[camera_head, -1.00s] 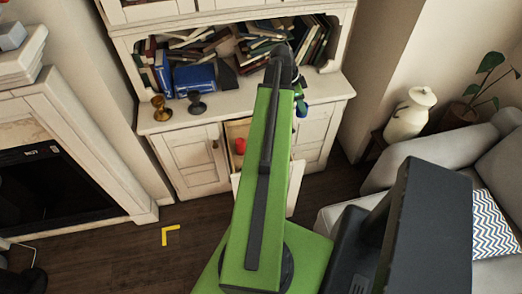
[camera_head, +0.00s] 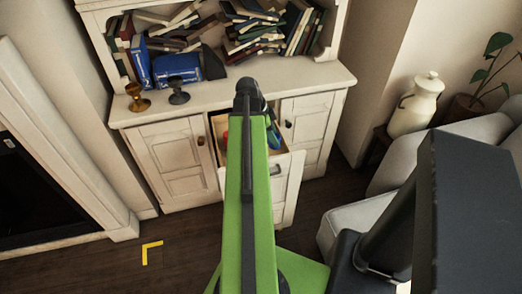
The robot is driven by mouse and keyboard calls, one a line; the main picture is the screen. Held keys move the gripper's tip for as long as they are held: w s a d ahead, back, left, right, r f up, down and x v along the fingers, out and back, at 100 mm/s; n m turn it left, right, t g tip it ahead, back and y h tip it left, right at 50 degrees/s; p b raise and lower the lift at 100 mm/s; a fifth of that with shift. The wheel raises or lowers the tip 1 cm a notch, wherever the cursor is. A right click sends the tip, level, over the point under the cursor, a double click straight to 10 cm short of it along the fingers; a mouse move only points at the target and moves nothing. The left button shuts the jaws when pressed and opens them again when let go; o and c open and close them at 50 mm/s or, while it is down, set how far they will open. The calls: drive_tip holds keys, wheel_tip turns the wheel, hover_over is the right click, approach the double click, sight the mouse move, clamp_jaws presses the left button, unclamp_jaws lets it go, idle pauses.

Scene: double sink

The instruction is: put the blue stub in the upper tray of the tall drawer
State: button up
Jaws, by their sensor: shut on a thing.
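The tall drawer (camera_head: 288,172) stands pulled out from the middle of the white cabinet, its inside partly hidden by my arm. Its upper tray shows only as a strip of pale wood beside the arm. My gripper (camera_head: 268,131) is mostly hidden behind my green arm, over the open drawer. It is shut on the blue stub (camera_head: 261,142), of which a small blue part shows at the arm's right edge. Whether the stub touches the tray I cannot tell. A red object (camera_head: 226,137) shows in the drawer, left of the arm.
The cabinet top (camera_head: 225,88) carries a brass goblet-like object (camera_head: 137,97), a dark one (camera_head: 179,93) and blue books (camera_head: 177,68). A grey sofa (camera_head: 350,215) stands at right, a fireplace (camera_head: 45,170) at left.

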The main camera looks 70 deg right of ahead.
wheel_tip(320, 180, down, 9)
drive_tip(key=b, duration=0.8)
drive_tip(key=shift+f, duration=0.2)
drive_tip(key=shift+r, duration=0.2)
drive_tip(key=shift+f, duration=0.15)
drive_tip(key=o, duration=1.4)
drive_tip(key=shift+r+p, duration=0.55)
drive_tip(key=p+v, duration=1)
drive_tip(key=v, duration=0.1)
drive_tip(key=shift+w+a, duration=0.15)
drive_tip(key=shift+w, duration=0.05)
